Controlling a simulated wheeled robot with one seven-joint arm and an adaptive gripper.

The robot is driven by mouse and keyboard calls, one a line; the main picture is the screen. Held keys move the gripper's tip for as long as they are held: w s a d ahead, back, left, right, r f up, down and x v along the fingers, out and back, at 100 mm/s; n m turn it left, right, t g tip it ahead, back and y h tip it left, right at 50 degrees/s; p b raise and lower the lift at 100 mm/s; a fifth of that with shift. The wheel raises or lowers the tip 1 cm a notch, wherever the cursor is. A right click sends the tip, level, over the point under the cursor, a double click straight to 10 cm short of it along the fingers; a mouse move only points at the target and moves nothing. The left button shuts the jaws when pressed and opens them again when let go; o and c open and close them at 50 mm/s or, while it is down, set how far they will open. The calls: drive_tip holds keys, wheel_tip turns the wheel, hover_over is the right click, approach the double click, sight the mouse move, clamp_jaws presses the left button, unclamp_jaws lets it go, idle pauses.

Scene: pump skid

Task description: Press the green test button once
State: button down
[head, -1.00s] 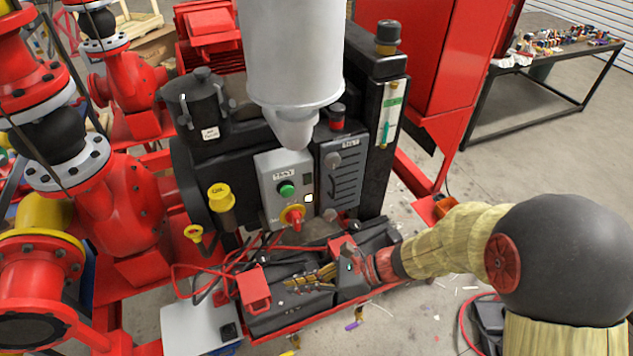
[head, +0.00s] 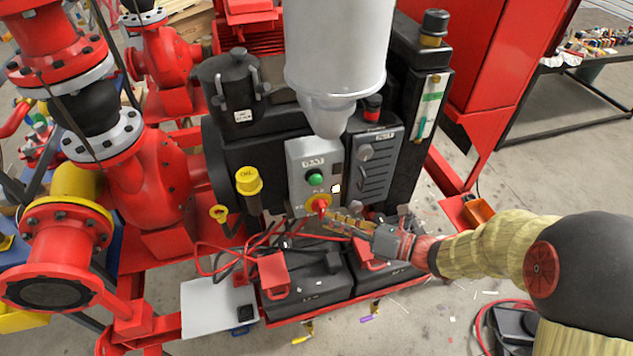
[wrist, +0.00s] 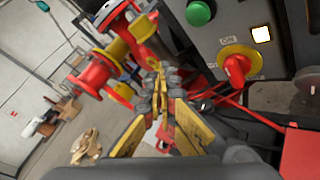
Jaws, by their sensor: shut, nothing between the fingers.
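The green test button (head: 315,179) is on the upper part of a grey control box (head: 307,155) on the engine's front. It also shows in the wrist view (wrist: 199,13) at the top right of centre. Below it is a red rotary switch on a yellow plate (head: 318,203), also in the wrist view (wrist: 238,66). A small lit white square (head: 335,188) sits beside them. My gripper (head: 326,217) is shut and empty, just below the rotary switch in the head view. In the wrist view its fingertips (wrist: 160,70) are together, left of the box and below the button.
Two black batteries with red covers (head: 273,270) and red cables lie below the box. A yellow-capped filler (head: 248,182) stands to its left. A large grey cylinder (head: 338,50) hangs above the box. Red pump pipework (head: 150,170) fills the left.

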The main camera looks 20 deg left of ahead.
drive_tip(key=w+a+b, duration=0.2)
drive_tip(key=w+a, duration=0.2)
drive_tip(key=w, duration=0.3)
drive_tip(key=shift+w+a, duration=0.15)
drive_tip(key=shift+a, duration=0.15)
drive_tip(key=shift+w, duration=0.1)
idle(1.3)
drive_tip(key=shift+w+a, duration=0.2)
drive_tip(key=shift+w, duration=0.05)
drive_tip(key=shift+w+a, duration=0.3)
drive_tip(key=shift+w, duration=0.2)
idle(1.1)
drive_tip(key=shift+p, duration=0.3)
drive_tip(key=shift+s+d+p, duration=0.4)
drive_tip(key=shift+s+d, duration=0.1)
drive_tip(key=shift+s, duration=0.35)
drive_tip(key=shift+s+d+p, duration=0.3)
drive_tip(key=shift+s+d, duration=0.15)
drive_tip(key=shift+s, duration=0.25)
drive_tip(key=shift+s+d+p, duration=0.3)
drive_tip(key=shift+s+d, duration=0.15)
drive_tip(key=shift+s, duration=0.3)
drive_tip(key=shift+s+d+p, duration=0.3)
drive_tip(key=shift+s+d, duration=0.15)
drive_tip(key=shift+s, duration=0.25)
